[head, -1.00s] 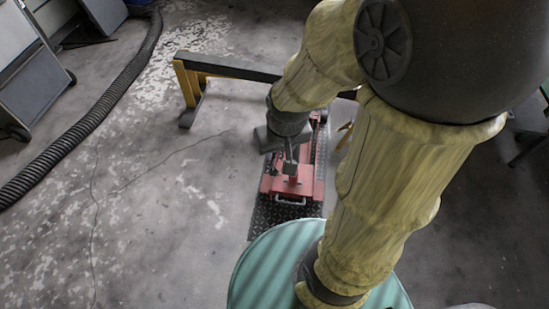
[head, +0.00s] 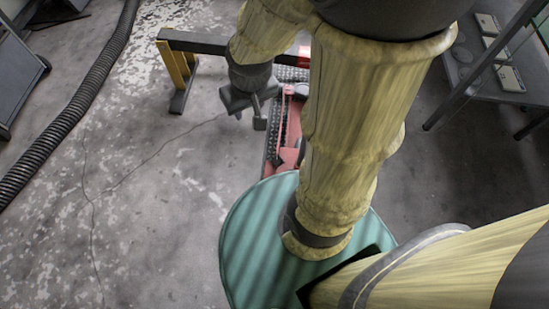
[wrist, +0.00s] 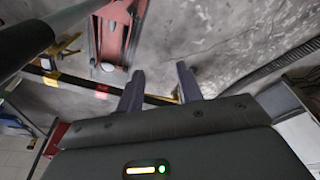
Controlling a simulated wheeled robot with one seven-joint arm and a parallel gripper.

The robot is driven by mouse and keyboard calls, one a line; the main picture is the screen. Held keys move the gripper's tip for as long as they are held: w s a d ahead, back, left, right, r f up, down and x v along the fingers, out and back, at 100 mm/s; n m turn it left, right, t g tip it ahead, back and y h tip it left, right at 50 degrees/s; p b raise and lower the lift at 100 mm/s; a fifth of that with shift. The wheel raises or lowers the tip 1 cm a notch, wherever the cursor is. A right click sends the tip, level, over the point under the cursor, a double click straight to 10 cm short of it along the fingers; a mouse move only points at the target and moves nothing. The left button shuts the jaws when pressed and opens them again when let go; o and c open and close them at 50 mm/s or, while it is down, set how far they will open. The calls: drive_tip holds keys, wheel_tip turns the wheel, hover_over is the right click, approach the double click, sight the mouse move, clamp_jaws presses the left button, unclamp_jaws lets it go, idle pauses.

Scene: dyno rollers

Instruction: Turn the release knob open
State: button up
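A red floor jack (head: 287,148) lies on the floor, partly hidden behind my arm in the head view. It also shows at the top of the wrist view (wrist: 108,42). I cannot make out the release knob in either view. My gripper (head: 249,114) hangs to the left of the jack, apart from it. In the wrist view its two fingers (wrist: 160,78) are spread with nothing between them.
A dark beam (head: 212,42) on a yellow stand (head: 180,70) crosses behind the jack. A black corrugated hose (head: 75,118) runs along the left floor. A grey table (head: 490,75) stands at the right. The floor left of my gripper is clear.

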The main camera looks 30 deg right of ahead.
drive_tip(key=o, duration=0.6)
drive_tip(key=shift+w+f, duration=0.15)
drive_tip(key=shift+f, duration=0.15)
drive_tip(key=w+a+f+n+g+h+b, duration=0.1)
drive_tip(key=f+n+h+b, duration=0.4)
drive_tip(key=f, duration=1.2)
drive_tip(key=w+a+f+n+g+h+b, duration=0.2)
drive_tip(key=f+n+h+b, duration=0.4)
drive_tip(key=f, duration=1.1)
drive_tip(key=w+a+f+n+g+h+b, duration=0.1)
drive_tip(key=w+f+n+h+b, duration=0.3)
drive_tip(key=f, duration=1.2)
drive_tip(key=a+n+h+b, duration=0.1)
drive_tip(key=h+b, duration=0.1)
drive_tip(key=h, duration=0.1)
drive_tip(key=shift+w+a+f+n, duration=0.4)
